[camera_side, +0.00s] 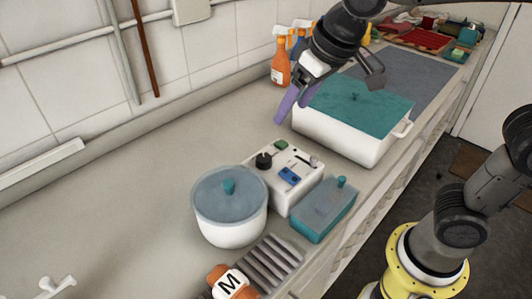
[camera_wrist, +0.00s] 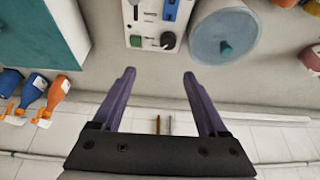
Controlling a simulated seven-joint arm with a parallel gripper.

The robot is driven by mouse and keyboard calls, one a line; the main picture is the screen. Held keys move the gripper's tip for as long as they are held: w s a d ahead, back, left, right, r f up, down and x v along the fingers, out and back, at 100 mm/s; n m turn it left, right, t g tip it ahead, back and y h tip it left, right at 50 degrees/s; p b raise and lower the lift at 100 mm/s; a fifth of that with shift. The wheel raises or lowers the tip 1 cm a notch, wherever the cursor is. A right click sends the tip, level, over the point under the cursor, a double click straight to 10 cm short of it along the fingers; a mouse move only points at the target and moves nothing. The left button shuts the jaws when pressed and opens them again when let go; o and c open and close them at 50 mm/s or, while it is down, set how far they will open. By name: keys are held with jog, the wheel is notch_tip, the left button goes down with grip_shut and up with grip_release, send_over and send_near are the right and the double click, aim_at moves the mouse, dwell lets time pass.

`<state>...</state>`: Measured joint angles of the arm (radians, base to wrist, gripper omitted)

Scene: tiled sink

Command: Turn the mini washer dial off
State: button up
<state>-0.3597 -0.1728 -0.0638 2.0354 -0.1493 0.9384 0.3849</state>
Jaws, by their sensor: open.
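A white control box (camera_side: 289,187) stands mid-counter, and it also shows at the top of the wrist view (camera_wrist: 152,22). Its panel has a black round dial (camera_side: 264,160), a green button (camera_side: 281,145) and a blue switch (camera_side: 289,175). In the wrist view the dial (camera_wrist: 168,40) lies just beyond the fingertips, slightly right of centre, with a pale mark on it. My gripper (camera_side: 293,108) is open and empty, its purple fingers pointing down, above the counter and apart from the box. The fingers (camera_wrist: 159,74) are spread in the wrist view, with nothing between them.
A round white pot with a grey-blue lid (camera_side: 229,193) stands left of the box. A teal container (camera_side: 324,211) is at its right front. A large white tub with a teal lid (camera_side: 357,104) is behind, near my gripper. Spray bottles (camera_side: 281,66) stand by the wall.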

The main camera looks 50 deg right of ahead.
aim_at(264, 158)
jog(key=shift+n, duration=0.3)
jog(key=x, duration=0.5)
jog(key=a+x, duration=0.1)
jog(key=x, duration=0.9)
jog(key=shift+s+a+f, duration=0.1)
jog(key=shift+s+a, duration=0.15)
jog(key=shift+s, duration=0.15)
grip_shut()
